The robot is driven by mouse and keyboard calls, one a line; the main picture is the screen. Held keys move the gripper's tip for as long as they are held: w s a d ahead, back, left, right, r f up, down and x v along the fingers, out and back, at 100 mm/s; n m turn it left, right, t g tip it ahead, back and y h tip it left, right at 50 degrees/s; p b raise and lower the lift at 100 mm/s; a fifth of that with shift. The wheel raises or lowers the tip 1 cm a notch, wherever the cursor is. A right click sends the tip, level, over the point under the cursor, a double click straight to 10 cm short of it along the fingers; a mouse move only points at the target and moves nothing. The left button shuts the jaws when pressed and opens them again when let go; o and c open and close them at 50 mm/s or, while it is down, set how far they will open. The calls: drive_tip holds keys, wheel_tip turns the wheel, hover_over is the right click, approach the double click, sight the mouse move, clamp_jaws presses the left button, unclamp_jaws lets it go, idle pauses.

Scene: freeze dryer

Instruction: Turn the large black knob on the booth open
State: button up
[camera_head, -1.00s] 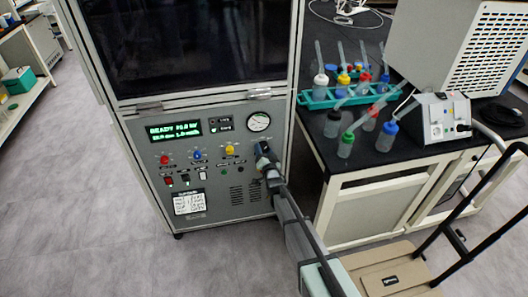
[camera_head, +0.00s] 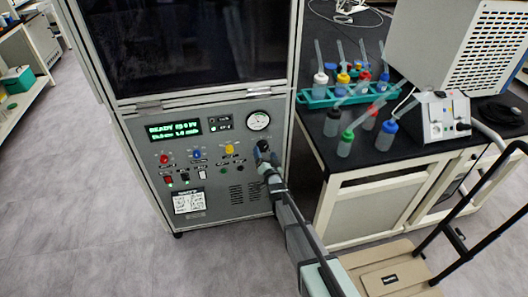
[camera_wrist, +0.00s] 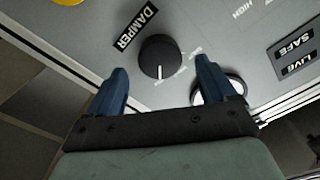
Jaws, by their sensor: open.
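The large black knob (camera_wrist: 160,57) is on the grey booth panel beside the DAMPER label in the wrist view. It is round, with a white pointer line facing the bottom of that picture. My gripper (camera_wrist: 161,66) is open, with one blue finger on each side of the knob and visible gaps between. I cannot tell how far the fingertips are from the panel. In the head view my gripper (camera_head: 266,158) is at the right side of the booth front (camera_head: 240,190), below the gauge, and largely covers the knob's area.
A pressure gauge (camera_head: 259,120), a green display (camera_head: 174,130) and small coloured knobs, such as a yellow one (camera_head: 229,149), are on the same panel. A black-topped bench (camera_head: 330,150) with a teal bottle rack (camera_head: 318,98) stands close on the right. Grey floor is clear at left.

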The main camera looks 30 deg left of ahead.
drive_tip(key=v, duration=1)
drive_tip(key=shift+s+d, duration=0.2)
drive_tip(key=shift+r, duration=0.1)
drive_tip(key=s+d+f+n+g+h, duration=0.3)
drive_tip(key=f+n+g+h, duration=0.15)
drive_tip(key=f, duration=0.65)
drive_tip(key=s+d+f+n+g+h, duration=0.1)
drive_tip(key=s+d+f+g+h, duration=0.4)
drive_tip(key=s+d+f, duration=0.3)
drive_tip(key=s+d+f+m+g+h, duration=0.1)
drive_tip(key=s+d+f+m+g, duration=0.1)
drive_tip(key=s+d, duration=0.6)
drive_tip(key=s+d+f+m+g+h, duration=0.1)
drive_tip(key=s+d, duration=0.7)
drive_tip(key=d, duration=1.3)
drive_tip(key=s+d+f+m+g+h, duration=0.1)
drive_tip(key=s+d+f+m+g, duration=0.2)
drive_tip(key=s+d+g, duration=0.4)
drive_tip(key=s+d+m, duration=0.1)
drive_tip(key=s+d, duration=0.1)
drive_tip(key=d, duration=0.6)
drive_tip(key=shift+d+f, duration=0.25)
drive_tip(key=shift+f, duration=0.15)
